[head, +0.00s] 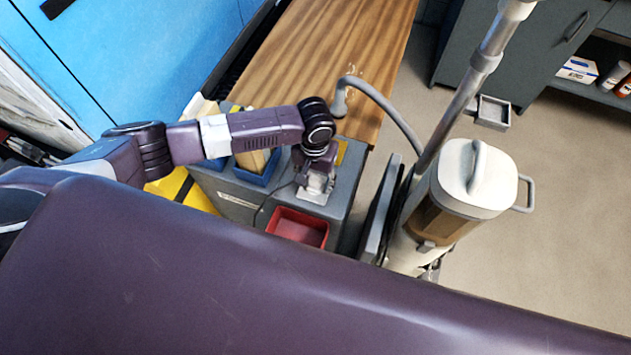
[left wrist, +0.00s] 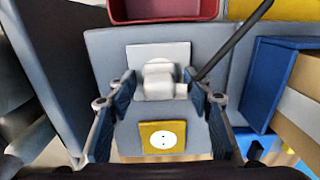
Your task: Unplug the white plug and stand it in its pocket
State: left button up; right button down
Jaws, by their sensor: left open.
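The white plug (left wrist: 160,82) sits at a white socket plate (left wrist: 180,50) on a grey unit in the left wrist view. A dark cable (left wrist: 232,40) runs from the plug up to the right. My left gripper (left wrist: 159,100) is open, with one finger on each side of the plug; I cannot tell whether either touches it. In the head view my left gripper (head: 316,182) is above the white plate (head: 312,197), and the plug is mostly hidden there. I cannot tell which place is the plug's pocket. My right gripper is not in view.
A red bin (head: 325,238) and a blue bin (head: 262,180) are on the grey unit. A yellow socket plate (left wrist: 162,135) is beside the white one. A canister machine with a pole (head: 462,195) stands to the right. The wooden bench (head: 330,50) behind is mostly clear.

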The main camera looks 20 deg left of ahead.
aim_at(315, 178)
pick_arm(q)
jog(key=shift+c, duration=0.5)
grip_shut()
jog(key=shift+r, duration=0.1)
jog(key=shift+r+p, duration=2.95)
jog(key=shift+p, duration=0.95)
notch_tip(315, 178, up, 3)
jog(key=p, duration=0.4)
